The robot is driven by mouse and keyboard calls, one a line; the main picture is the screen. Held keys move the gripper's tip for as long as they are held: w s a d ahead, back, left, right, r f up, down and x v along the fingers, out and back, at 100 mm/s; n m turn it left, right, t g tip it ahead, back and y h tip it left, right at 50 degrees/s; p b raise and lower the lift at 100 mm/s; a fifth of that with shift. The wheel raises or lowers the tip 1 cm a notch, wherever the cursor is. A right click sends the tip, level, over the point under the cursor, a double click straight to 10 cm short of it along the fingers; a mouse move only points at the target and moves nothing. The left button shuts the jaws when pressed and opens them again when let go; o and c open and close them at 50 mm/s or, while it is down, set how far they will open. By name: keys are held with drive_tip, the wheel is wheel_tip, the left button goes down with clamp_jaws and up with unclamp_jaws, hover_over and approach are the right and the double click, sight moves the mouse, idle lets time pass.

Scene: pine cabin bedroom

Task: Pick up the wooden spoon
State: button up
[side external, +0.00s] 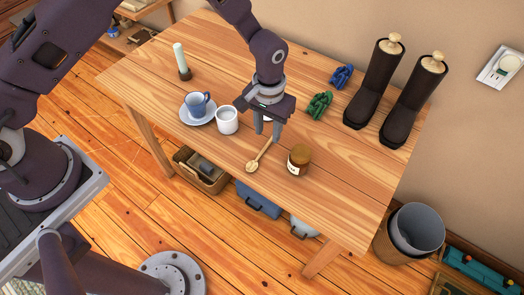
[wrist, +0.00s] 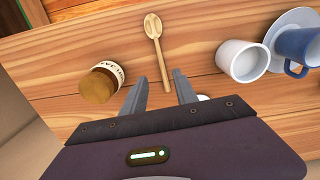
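The wooden spoon (side external: 258,158) lies on the table near its front edge, its bowl toward the edge and its handle toward my gripper. In the wrist view the spoon (wrist: 157,40) lies ahead of the fingers, with its handle end near the gap between them. My gripper (side external: 268,134) is above the table at the handle end of the spoon. Its two fingers, seen in the wrist view (wrist: 162,92), are apart with nothing seen held between them. I cannot tell the exact height of the fingertips over the handle.
A brown jar (side external: 299,160) stands right of the spoon and a white mug (side external: 227,120) left of it. A blue cup (side external: 197,104) on a saucer (side external: 188,117), a candle (side external: 181,62), green (side external: 319,106) and blue (side external: 341,77) bundles, and dark boots (side external: 375,85) stand farther off.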

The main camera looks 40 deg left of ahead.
sight(266, 146)
drive_tip(key=f, duration=0.5)
drive_tip(key=shift+a+f, duration=0.25)
drive_tip(key=shift+f, duration=0.05)
clamp_jaws()
drive_tip(key=shift+r, duration=0.1)
